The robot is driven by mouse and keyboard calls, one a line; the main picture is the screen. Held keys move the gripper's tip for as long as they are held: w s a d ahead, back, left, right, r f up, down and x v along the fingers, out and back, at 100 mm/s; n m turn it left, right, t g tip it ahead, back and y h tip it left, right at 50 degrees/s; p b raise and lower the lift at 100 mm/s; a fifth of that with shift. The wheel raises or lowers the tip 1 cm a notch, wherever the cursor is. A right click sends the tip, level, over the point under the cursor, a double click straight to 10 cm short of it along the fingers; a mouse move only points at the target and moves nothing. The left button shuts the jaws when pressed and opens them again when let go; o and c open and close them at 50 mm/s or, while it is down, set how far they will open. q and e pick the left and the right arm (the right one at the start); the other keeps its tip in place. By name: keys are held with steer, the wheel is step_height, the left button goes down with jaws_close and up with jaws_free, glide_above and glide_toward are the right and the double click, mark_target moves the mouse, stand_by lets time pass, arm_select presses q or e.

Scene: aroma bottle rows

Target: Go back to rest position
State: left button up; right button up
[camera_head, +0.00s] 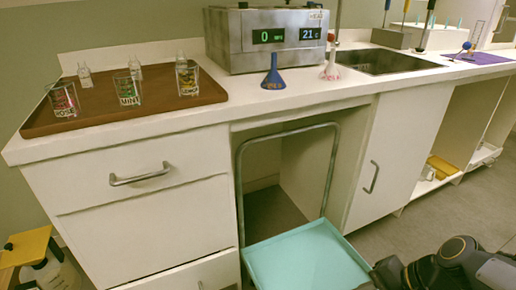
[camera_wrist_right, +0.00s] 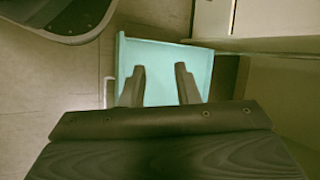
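My right gripper (camera_wrist_right: 159,84) shows in the right wrist view with its two fingers apart and nothing between them. The teal tray of a cart (camera_wrist_right: 165,56) lies beyond the fingertips in that view. In the head view a dark part of my right arm is at the lower right, beside the teal tray (camera_head: 305,258); its fingers cannot be made out there. My left gripper is in neither view.
A brown tray (camera_head: 100,107) with several small bottles stands on the white counter (camera_head: 340,89). A steel device (camera_head: 265,40), a blue funnel (camera_head: 273,74), a white-and-red flask (camera_head: 330,68) and a sink (camera_head: 385,61) are further right. A drawer handle (camera_head: 140,177) juts out.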

steer(key=s+a+r+n+t+h, duration=0.2)
steer(key=s+r+n+t+h, duration=0.15)
steer(key=s+n, duration=0.4)
step_height(320, 180, up, 36)
steer(key=w+n+p, duration=0.1)
steer(key=w+p, duration=0.1)
steer(key=p, duration=3.3)
steer(key=shift+a+f+y+p, duration=0.15)
steer(key=shift+y+p, duration=0.15)
steer(key=shift+y, duration=0.15)
